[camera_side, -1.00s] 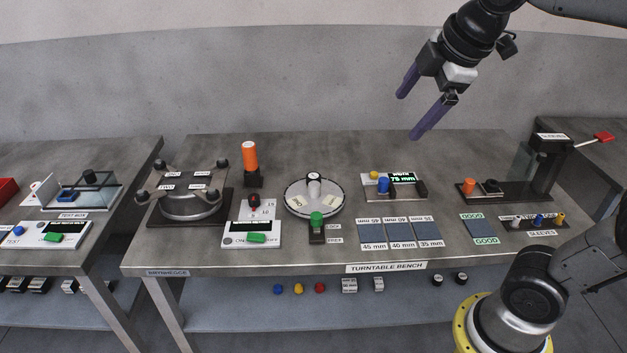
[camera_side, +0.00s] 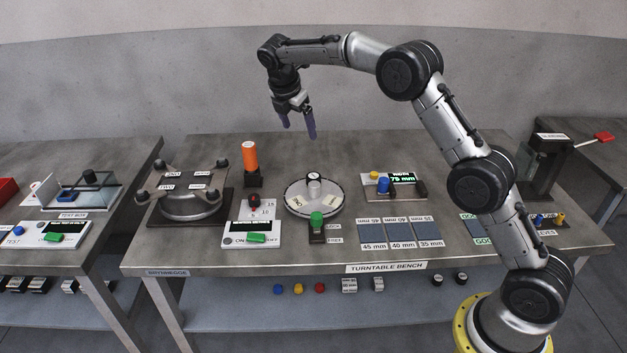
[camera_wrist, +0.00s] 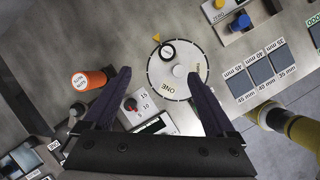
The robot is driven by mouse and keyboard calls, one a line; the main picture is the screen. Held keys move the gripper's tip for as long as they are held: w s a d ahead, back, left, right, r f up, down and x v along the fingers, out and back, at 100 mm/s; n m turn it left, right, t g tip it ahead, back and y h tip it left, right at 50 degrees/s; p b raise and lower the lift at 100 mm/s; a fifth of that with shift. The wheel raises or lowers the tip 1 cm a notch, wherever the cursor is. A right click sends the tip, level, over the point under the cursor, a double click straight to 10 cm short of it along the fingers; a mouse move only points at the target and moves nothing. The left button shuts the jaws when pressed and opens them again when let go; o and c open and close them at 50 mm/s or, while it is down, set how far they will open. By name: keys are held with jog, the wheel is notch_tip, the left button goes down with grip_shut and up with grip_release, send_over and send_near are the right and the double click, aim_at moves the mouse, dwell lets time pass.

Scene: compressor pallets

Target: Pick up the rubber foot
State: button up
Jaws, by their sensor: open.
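My gripper (camera_side: 298,128) is open and empty, high above the bench behind the turntable. Its two purple fingers also frame the wrist view (camera_wrist: 160,75). No part is labelled rubber foot. A short black round part with a white top (camera_wrist: 167,52) sits on the round white turntable (camera_wrist: 193,90), beside the pale centre hub; it also shows in the side view (camera_side: 313,177). Dark round feet (camera_side: 221,163) sit at the corners of the four-armed metal fixture (camera_side: 190,207) at left. I cannot tell which of these is the rubber foot.
An orange cylinder (camera_side: 250,155) stands upright left of the turntable. Bare bench lies behind the turntable.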

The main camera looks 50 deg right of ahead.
send_near(313, 176)
jog(key=shift+w+d+f+g, duration=0.2)
jog(key=shift+w+d+f, duration=0.1)
jog(key=shift+f, duration=0.25)
jog(key=shift+w+d+f+g, duration=0.2)
jog(key=shift+w+f, duration=0.15)
jog(key=shift+f, duration=0.2)
jog(key=shift+x, duration=3.2)
jog(key=shift+s+r, duration=0.1)
jog(key=shift+s, duration=0.1)
grip_shut()
